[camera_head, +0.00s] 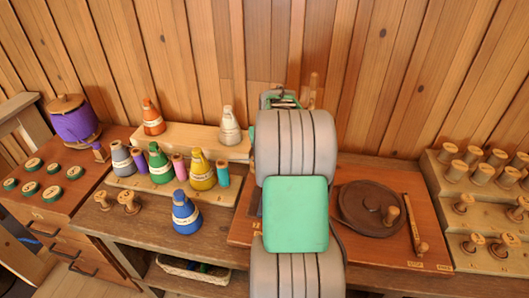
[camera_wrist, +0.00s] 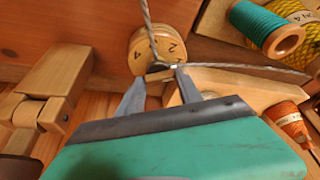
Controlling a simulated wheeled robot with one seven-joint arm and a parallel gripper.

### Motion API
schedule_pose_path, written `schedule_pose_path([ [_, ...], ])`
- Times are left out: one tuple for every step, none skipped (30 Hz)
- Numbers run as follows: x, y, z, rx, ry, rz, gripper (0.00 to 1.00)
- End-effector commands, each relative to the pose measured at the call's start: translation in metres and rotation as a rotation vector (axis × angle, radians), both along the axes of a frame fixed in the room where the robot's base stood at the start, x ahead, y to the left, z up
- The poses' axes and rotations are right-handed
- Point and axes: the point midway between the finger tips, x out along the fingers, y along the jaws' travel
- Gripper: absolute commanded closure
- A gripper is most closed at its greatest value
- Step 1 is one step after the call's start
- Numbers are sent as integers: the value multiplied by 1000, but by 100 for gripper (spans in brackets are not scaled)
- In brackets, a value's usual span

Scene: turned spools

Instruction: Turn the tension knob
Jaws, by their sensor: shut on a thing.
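The tension knob (camera_wrist: 158,44) is a round pale wooden dial with dark numerals, at the top middle of the wrist view. My gripper (camera_wrist: 158,77) comes up from below, and its two grey fingers are closed in on the knob's lower part, one on each side. A small dark piece shows between the fingertips. The exact contact is partly hidden by the fingers. In the head view my own arm covers the knob, and only a bit of my green gripper body shows above it.
A grey cord runs past the knob. A teal spool (camera_wrist: 268,28) and an orange cone (camera_wrist: 291,124) lie to the right, a wooden block (camera_wrist: 50,95) to the left. In the head view, several thread cones stand left of my arm, a brown turntable (camera_head: 362,207) right.

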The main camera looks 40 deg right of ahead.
Motion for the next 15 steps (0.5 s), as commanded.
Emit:
schedule_pose_path([
  [1, 1, -1, -1, -2, -30, 99],
  [1, 1, -1, -2, 0, -51, 99],
  [1, 1, -1, -1, -1, -77, 99],
  [1, 1, -1, -1, -1, -95, 99],
  [1, 1, -1, -1, -1, -112, 99],
  [1, 2, -1, -1, -1, -130, 99],
  [1, 2, -1, 0, 0, -145, 99],
  [1, 2, -1, 0, 0, -158, 99],
  [1, 2, 0, 0, 0, -172, 99],
  [1, 1, 0, 0, 0, -183, 99],
  [1, 1, 0, 0, 0, -193, 99],
  [1, 1, 0, 0, 0, -203, 99],
  [1, 1, 0, 0, 0, -208, 99],
  [1, 2, 0, 0, 0, -213, 99],
  [1, 2, 0, 0, 0, -220, 99],
])
